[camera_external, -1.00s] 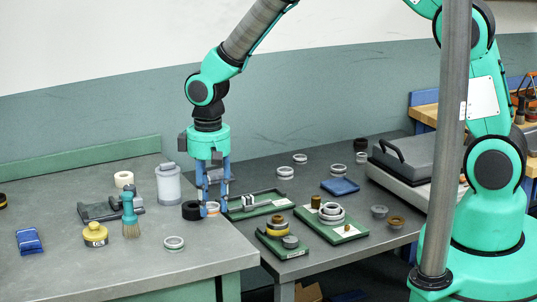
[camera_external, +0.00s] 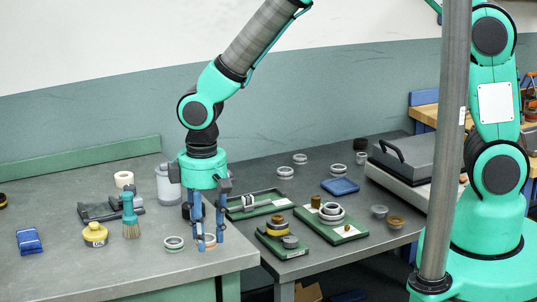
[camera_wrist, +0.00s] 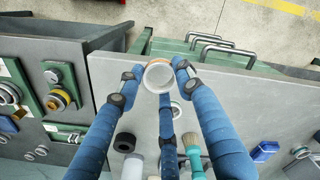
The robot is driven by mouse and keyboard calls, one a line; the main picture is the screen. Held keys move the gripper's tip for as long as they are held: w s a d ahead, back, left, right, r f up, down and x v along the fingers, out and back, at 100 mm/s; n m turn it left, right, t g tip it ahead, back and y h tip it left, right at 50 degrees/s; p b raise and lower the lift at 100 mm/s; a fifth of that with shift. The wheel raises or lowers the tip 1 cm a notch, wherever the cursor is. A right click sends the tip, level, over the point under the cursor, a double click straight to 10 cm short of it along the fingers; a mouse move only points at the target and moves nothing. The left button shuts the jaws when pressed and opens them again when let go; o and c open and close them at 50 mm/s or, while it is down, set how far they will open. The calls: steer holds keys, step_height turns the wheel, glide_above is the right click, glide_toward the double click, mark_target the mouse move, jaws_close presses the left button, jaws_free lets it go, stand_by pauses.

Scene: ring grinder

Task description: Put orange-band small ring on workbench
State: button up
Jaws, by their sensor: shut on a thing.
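The orange-band small ring (camera_external: 208,240) is between my fingertips, low over the front right part of the left grey workbench (camera_external: 115,270). In the wrist view the ring (camera_wrist: 157,77) is pale inside with a tan-orange outer side. My gripper (camera_external: 208,245) points down with its blue fingers shut on the ring; the fingers also show in the wrist view (camera_wrist: 157,82). The fingers partly hide the ring in the external view. I cannot tell whether the ring touches the bench top.
A grey ring (camera_external: 174,244) lies just left of my fingers. A dark ring (camera_wrist: 124,142) is behind. Green trays (camera_external: 335,226) are on the right bench.

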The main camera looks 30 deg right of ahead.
steer(key=shift+c, duration=0.2)
steer(key=b, duration=0.2)
glide_above(142, 256)
steer(key=shift+a+f, duration=0.1)
steer(key=shift+f, duration=0.6)
steer(key=shift+f, duration=1.75)
steer(key=shift+f, duration=0.1)
steer(key=o, duration=1.2)
step_height(142, 256, up, 12)
steer(key=shift+s+r+p, duration=0.1)
steer(key=shift+p, duration=0.7)
